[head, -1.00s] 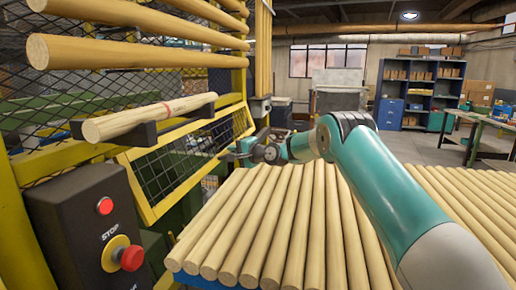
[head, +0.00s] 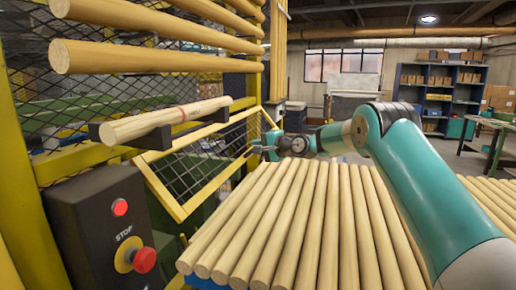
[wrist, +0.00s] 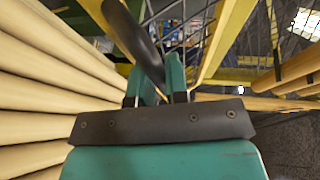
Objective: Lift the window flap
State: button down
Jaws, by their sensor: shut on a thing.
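The window flap (head: 203,160) is a yellow-framed panel with dark mesh on the left machine, below the rod cradle. It is tilted, its lower edge standing out from the machine. My gripper (head: 259,147) is at the flap's far right end. In the wrist view my gripper (wrist: 152,84) is shut on a dark curved bar (wrist: 132,28) that looks like the flap's handle. The flap's yellow frame and mesh (wrist: 212,45) show just beyond the fingers. The exact contact between the jaws and the bar is partly hidden.
A bed of wooden rods (head: 300,215) lies below and right of the flap. One rod (head: 165,120) rests in black cradles above it. A control box with a red stop button (head: 144,260) stands at the near left. Shelves (head: 440,90) are far back.

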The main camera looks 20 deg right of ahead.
jog(key=shift+r, duration=0.35)
jog(key=c, duration=1.1)
grip_release()
jog(key=shift+f, duration=0.15)
jog(key=b+v, duration=0.6)
jog(key=v, duration=1.1)
jog(key=shift+s, duration=0.2)
